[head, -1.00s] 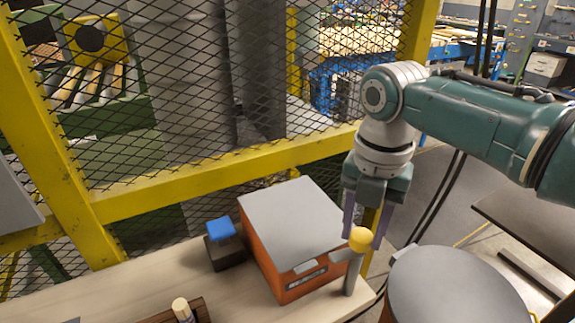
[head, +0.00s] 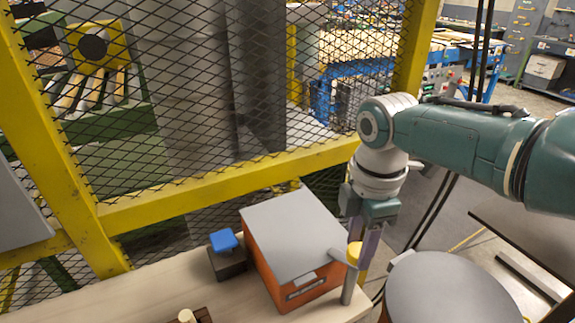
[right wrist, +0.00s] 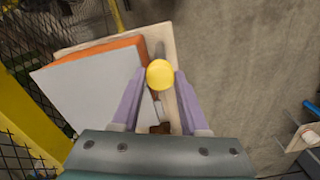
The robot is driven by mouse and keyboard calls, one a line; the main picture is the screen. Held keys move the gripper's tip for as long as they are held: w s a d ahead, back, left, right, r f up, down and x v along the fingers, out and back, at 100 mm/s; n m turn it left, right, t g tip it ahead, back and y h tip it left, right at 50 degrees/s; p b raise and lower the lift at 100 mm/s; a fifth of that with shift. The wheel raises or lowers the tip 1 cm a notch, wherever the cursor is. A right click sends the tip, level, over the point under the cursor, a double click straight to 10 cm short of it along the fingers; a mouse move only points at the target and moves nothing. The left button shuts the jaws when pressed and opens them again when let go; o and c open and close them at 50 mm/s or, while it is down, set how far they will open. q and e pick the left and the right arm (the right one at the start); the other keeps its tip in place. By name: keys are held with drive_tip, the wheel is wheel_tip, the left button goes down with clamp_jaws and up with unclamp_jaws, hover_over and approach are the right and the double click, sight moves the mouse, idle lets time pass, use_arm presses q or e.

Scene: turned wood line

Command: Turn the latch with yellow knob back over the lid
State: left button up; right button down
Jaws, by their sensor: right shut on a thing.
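The orange box (head: 312,284) with a grey lid (head: 292,232) stands at the bench's right end; the lid lies flat on it. The yellow knob (head: 354,251) is at the box's right side, above a grey post (head: 348,290). A short grey latch bar (head: 339,257) shows beside the knob near the lid's edge; its exact direction is hard to tell. My right gripper (head: 363,246) points down and is shut on the knob. In the right wrist view the knob (right wrist: 160,74) sits between the purple fingertips, beside the lid (right wrist: 88,98). My left gripper is out of view.
A blue-topped dark block (head: 224,242) stands left of the box on the pale bench (head: 150,292). A round grey-topped container (head: 455,290) is close on the right. A yellow-framed mesh fence (head: 230,190) runs behind the bench.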

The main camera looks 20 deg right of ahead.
sight(358, 249)
drive_tip(key=m, duration=0.5)
drive_tip(key=shift+p, duration=0.4)
drive_tip(key=shift+m, duration=0.4)
drive_tip(key=shift+c, duration=2.1)
unclamp_jaws()
drive_tip(key=shift+r, duration=0.1)
drive_tip(key=shift+r+p, duration=0.35)
drive_tip(key=shift+r, duration=0.05)
wheel_tip(358, 249, up, 9)
drive_tip(key=p, duration=0.3)
